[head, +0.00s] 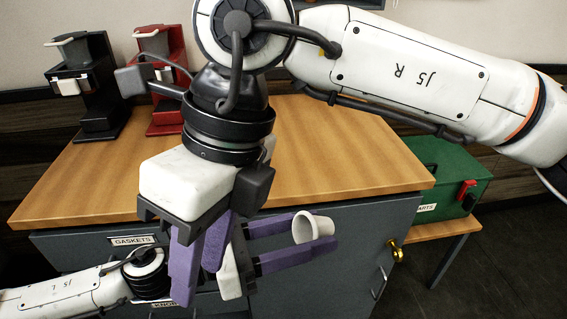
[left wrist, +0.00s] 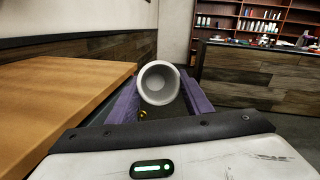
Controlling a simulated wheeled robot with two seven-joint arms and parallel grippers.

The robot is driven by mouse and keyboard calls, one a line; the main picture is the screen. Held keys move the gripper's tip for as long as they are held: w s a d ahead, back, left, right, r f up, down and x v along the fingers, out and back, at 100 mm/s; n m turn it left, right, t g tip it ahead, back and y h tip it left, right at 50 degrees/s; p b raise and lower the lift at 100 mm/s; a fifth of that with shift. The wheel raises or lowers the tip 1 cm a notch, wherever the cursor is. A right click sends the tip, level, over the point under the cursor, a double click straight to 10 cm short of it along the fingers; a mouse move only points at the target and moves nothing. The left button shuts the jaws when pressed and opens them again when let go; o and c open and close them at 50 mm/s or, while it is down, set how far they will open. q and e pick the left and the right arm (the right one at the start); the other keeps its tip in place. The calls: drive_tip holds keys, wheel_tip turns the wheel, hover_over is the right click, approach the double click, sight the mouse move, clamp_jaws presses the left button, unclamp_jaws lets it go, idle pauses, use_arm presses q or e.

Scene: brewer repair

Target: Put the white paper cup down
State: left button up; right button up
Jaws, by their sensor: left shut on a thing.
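The white paper cup (head: 318,226) is between the purple fingers of my left gripper (head: 300,240), in front of the cabinet's front edge and off the wooden top. In the left wrist view the cup (left wrist: 159,84) shows its open mouth to the camera, with a finger (left wrist: 124,104) on its left and another on its right. It is tilted, its mouth towards the gripper's palm. The mouth looks empty. My right gripper (head: 197,285) hangs with its fingers down, overlapping the left gripper's body in the head view. Its fingers look apart, with nothing seen between them.
The wooden top (head: 350,160) is bare at its right and front. A black brewer (head: 90,90) and a red brewer (head: 165,80) stand at its back left. A green parts box (head: 440,180) sits on a lower table at the right. A brass knob (head: 396,250) sticks out from the cabinet.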

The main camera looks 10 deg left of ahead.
sight(303, 217)
drive_tip(key=w+d+r+m+t+h, duration=0.2)
drive_tip(key=w+d+r+t+h, duration=0.4)
drive_tip(key=w, duration=0.4)
drive_tip(key=shift+y, duration=0.7)
drive_tip(key=x, duration=0.8)
drive_tip(key=d+x, duration=0.1)
drive_tip(key=x, duration=0.3)
drive_tip(key=shift+w+d+r, duration=0.1)
drive_tip(key=shift+w+d, duration=0.05)
drive_tip(key=shift+w, duration=0.05)
clamp_jaws()
use_arm(q)
drive_tip(key=o, duration=1.1)
